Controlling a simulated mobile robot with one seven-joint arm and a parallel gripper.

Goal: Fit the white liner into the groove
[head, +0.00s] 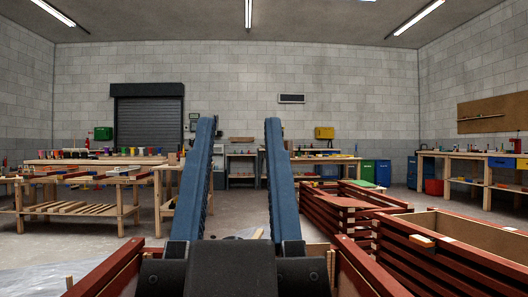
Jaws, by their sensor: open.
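My gripper (238,125) fills the middle of the head view. I cannot make out the white liner or the groove in this view. Red-painted boards run along both sides of the palm, on the left (112,272) and on the right (365,268). The area behind and under the palm is hidden.
A wooden workbench (75,207) stands left; another bench (480,160) lines the right wall. Translucent sheeting (35,278) lies lower left. Bare floor shows mid-left.

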